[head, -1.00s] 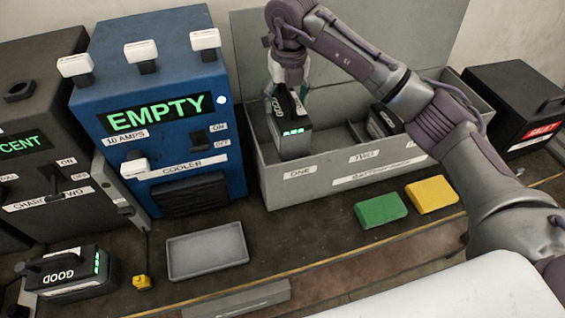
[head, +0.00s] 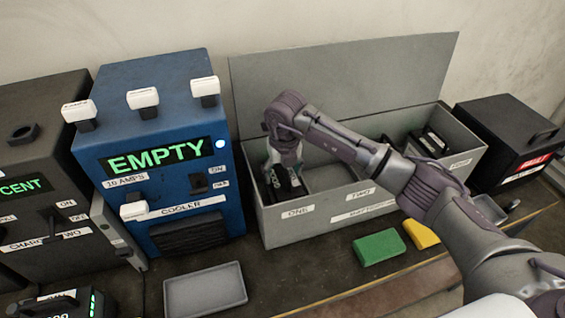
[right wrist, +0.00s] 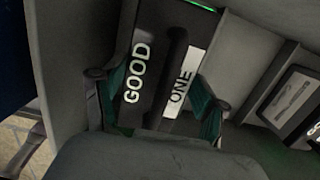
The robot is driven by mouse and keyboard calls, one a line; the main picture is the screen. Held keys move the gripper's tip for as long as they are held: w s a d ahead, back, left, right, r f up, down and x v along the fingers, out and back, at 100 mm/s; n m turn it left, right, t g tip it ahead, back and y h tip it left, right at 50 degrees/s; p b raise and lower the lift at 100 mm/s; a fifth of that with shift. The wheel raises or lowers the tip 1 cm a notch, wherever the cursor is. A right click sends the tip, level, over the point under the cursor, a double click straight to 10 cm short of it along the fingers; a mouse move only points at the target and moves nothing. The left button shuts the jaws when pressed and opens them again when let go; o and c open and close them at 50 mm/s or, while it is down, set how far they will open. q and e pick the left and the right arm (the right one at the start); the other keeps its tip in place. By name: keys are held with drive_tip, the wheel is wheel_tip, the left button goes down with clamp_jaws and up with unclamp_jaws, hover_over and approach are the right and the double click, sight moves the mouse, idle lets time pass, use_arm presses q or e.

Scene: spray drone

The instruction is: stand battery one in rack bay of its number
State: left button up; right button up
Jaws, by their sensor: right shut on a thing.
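Battery one (right wrist: 140,60), dark with GOOD and ONE labels, is between the teal fingers of my right gripper (right wrist: 160,92) in the right wrist view. In the head view, my right gripper (head: 284,168) points down into the left bay of the grey rack (head: 330,222), above the label ONE (head: 298,211). Battery one (head: 287,189) is down inside that bay and looks roughly upright. Its lower part is hidden by the front wall, so I cannot tell whether it touches the floor. My left gripper is out of view.
Another battery (head: 430,141) stands in the rack's right part. The blue cooler (head: 150,160) is close left of the rack. A grey tray (head: 205,290), a green block (head: 379,247) and a yellow block (head: 420,233) lie in front. A black box (head: 510,140) stands at right.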

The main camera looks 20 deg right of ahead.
drive_tip(key=shift+w+f, duration=0.15)
drive_tip(key=shift+f, duration=0.4)
drive_tip(key=o, duration=1.4)
drive_tip(key=shift+f, duration=0.3)
drive_tip(key=shift+c, duration=0.2)
drive_tip(key=o, duration=0.5)
drive_tip(key=shift+s+r, duration=0.1)
drive_tip(key=shift+s, duration=0.15)
drive_tip(key=shift+c, duration=0.2)
drive_tip(key=r+b, duration=0.1)
drive_tip(key=r, duration=0.2)
drive_tip(key=r+b, duration=0.1)
drive_tip(key=r, duration=0.3)
drive_tip(key=s+r+b, duration=0.1)
drive_tip(key=r, duration=0.3)
drive_tip(key=shift+s, duration=0.1)
drive_tip(key=shift+s+r, duration=0.1)
drive_tip(key=shift+r, duration=0.45)
